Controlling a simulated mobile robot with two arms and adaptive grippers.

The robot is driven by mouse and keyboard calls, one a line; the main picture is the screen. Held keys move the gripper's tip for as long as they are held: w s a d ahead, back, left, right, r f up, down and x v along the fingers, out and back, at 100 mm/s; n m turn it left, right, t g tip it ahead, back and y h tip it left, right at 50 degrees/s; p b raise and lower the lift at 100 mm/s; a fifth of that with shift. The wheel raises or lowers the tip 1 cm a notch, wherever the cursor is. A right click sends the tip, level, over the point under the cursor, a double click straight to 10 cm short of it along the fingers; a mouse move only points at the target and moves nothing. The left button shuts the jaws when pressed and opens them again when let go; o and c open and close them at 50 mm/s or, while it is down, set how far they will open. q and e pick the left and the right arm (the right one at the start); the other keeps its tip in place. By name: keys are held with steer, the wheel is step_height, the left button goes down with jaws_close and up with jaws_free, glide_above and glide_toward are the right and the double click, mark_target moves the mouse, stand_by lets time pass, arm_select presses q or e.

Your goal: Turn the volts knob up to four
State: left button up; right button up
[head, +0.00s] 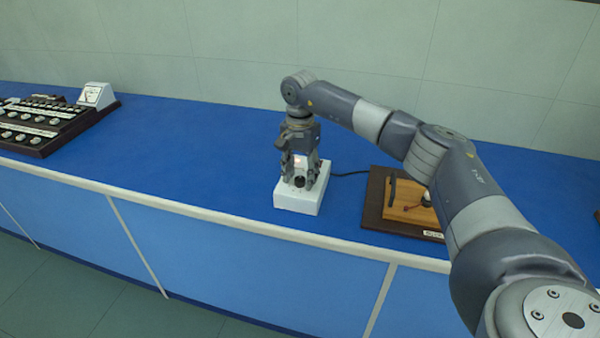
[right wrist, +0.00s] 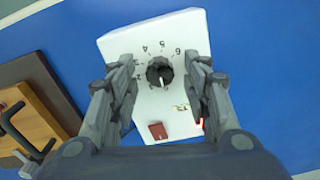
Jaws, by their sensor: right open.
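The white control box (head: 298,201) stands on the blue bench, below my right gripper (head: 300,177). In the right wrist view the box's top (right wrist: 125,47) carries a round black volts knob (right wrist: 160,72) with printed numbers partly around it; 4, 5 and 6 lie on the side away from the camera. A pale mark on the knob seems to point toward the bottom of the picture, away from the 4. My right gripper (right wrist: 160,76) is open, pointing down, with one finger on each side of the knob. I cannot tell whether they touch it. My left gripper is not in view.
A red switch (right wrist: 158,131) and a small red light sit on the box near the knob. A black cable (head: 350,173) runs right toward a dark board (head: 376,205) with a wooden block. A board of knobs (head: 40,137) and a white meter (head: 97,94) stand far left. Bench between is clear.

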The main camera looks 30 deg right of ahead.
steer(key=shift+c, duration=0.4)
jaws_close()
